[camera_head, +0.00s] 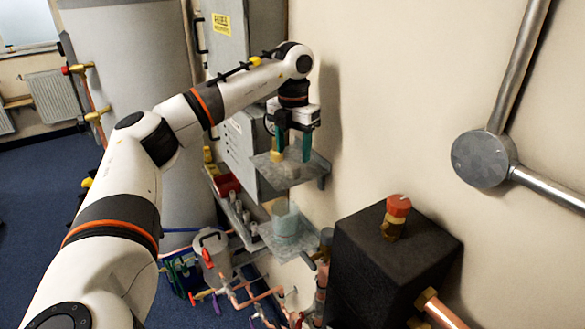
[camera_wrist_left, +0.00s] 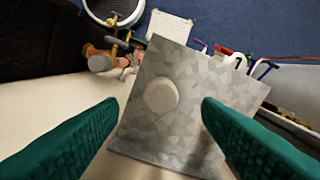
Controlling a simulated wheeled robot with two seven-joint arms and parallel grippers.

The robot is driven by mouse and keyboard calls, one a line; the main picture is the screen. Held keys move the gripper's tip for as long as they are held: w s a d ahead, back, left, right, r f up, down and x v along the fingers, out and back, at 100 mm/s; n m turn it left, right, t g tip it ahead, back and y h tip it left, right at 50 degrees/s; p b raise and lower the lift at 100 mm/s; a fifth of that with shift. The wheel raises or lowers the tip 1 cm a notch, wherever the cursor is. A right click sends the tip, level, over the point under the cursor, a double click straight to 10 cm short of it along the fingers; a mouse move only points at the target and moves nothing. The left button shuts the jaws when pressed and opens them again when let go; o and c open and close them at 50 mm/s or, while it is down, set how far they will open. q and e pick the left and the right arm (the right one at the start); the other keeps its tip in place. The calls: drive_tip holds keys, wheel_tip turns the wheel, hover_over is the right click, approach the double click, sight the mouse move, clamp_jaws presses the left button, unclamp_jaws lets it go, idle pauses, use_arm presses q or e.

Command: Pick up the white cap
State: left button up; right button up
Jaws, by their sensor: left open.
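The white cap (camera_wrist_left: 161,97) is a small, pale round piece on a grey mottled metal shelf (camera_wrist_left: 205,150) in the left wrist view. It lies beyond my fingertips, between the lines of the two fingers and untouched. My left gripper (camera_head: 293,147) is open, its teal fingers pointing down over the upper wall shelf (camera_head: 285,178) in the head view. The open fingers also show in the left wrist view (camera_wrist_left: 160,108). A small tan piece (camera_head: 277,156) shows beside one finger in the head view; I cannot tell whether it is the cap. My right gripper is out of view.
A lower shelf (camera_head: 262,235) holds a translucent cup (camera_head: 285,218). A black box (camera_head: 375,265) with a red-topped valve (camera_head: 398,206) stands at right. Copper pipes run below. A grey cabinet (camera_head: 238,145) stands behind, and the wall is close on the right.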

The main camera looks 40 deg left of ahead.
sight(293, 165)
use_arm(q)
wheel_tip(293, 165, down, 4)
drive_tip(key=shift+a+f+p, duration=0.1)
drive_tip(key=shift+f+p, duration=0.15)
drive_tip(key=shift+p, duration=0.9)
drive_tip(key=shift+f, duration=0.35)
drive_tip(key=c, duration=1.1)
